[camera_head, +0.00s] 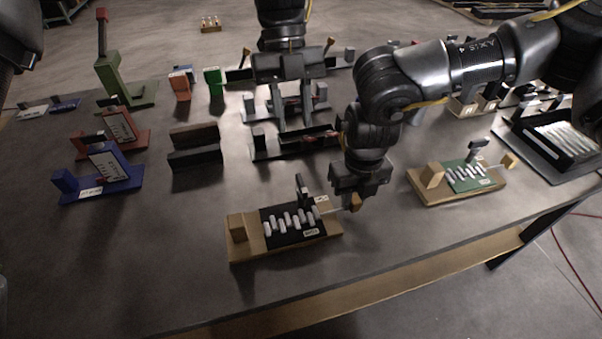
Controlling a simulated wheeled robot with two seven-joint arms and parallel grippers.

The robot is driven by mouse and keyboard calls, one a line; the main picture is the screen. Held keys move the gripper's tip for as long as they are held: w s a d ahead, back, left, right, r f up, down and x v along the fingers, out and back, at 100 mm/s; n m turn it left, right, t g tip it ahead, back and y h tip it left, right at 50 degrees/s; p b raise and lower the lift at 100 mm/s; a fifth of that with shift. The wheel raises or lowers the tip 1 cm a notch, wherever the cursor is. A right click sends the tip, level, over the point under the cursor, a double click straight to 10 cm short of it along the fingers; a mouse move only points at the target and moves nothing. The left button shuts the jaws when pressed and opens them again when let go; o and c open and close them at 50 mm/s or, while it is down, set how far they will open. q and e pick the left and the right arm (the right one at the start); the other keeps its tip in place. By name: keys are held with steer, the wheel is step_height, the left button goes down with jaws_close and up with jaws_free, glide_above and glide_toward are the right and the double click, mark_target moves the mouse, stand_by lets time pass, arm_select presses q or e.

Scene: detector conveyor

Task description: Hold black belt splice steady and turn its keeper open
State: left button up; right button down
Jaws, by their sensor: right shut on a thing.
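The black belt splice (312,233) is a black plate with several light-coloured links on a wooden base (240,250) near the table's front. A dark upright piece (302,188), perhaps its keeper, stands at its back edge. A rod runs from the splice's right side to a small wooden end block (355,203). My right gripper (352,197) comes down on this block and is shut on it; its fingertips are partly hidden. My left gripper (291,112) is behind the splice, with its fingers apart over a dark fixture, and looks empty.
A similar splice with a green plate (462,186) stands to the right. Dark fixtures (265,147) stand behind the black splice. Blue (118,178), red (134,140) and green (112,78) stands are at left. The front-left table top is clear.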

mark_target(301, 182)
arm_select(q)
steer(key=x, duration=1.2)
steer(key=shift+w, duration=0.1)
jaws_close()
